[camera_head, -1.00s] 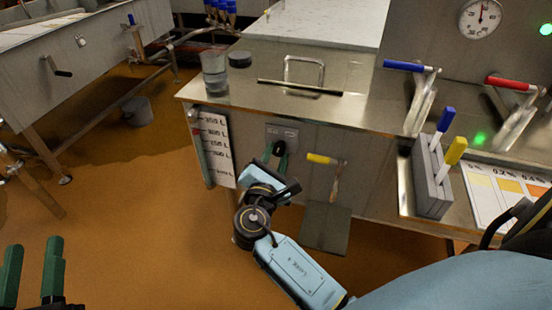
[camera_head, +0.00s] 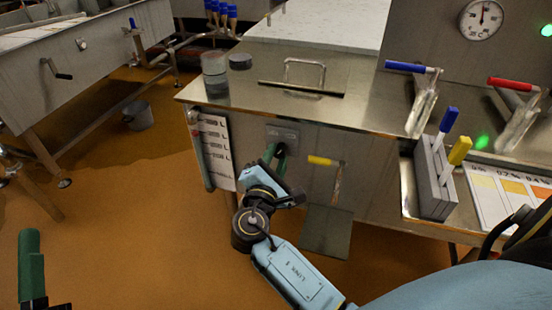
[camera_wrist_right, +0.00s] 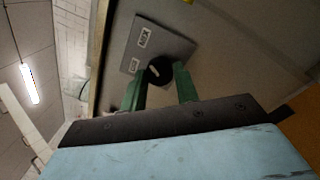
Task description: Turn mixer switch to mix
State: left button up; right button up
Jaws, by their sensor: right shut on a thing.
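The mixer switch is a round black knob (camera_wrist_right: 158,70) with a pale mark, on a grey plate (camera_wrist_right: 160,42) carrying two small labels that are hard to read. In the head view the plate (camera_head: 283,135) is on the front panel of the steel counter. My right gripper (camera_head: 275,151) is at the plate from below. Its green fingers are shut on the knob, one on each side in the right wrist view (camera_wrist_right: 159,83), and partly hide it. My left gripper (camera_head: 32,240) is at the bottom left, empty, with its green fingers together, away from the counter.
A yellow-handled lever (camera_head: 325,161) is right of the switch on the same panel. A level gauge (camera_head: 213,150) is to the left.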

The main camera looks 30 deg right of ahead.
jog(key=o, duration=1)
jog(key=shift+c, duration=0.2)
jog(key=shift+s+a, duration=0.1)
jog(key=shift+s+a, duration=0.2)
pick_arm(q)
notch_tip(320, 180, down, 11)
jog(key=w+a+g+y+p, duration=0.1)
jog(key=g+y+p, duration=0.1)
jog(key=g, duration=0.5)
jog(key=shift+w+a+g+y+p, duration=0.15)
jog(key=shift+a+g+y+p, duration=0.2)
jog(key=shift+p, duration=0.2)
pick_arm(e)
jog(key=r+v, duration=0.1)
jog(key=v, duration=1.1)
jog(key=shift+s+a+f, duration=0.2)
jog(key=shift+a+f, duration=0.05)
jog(key=shift+f, duration=0.25)
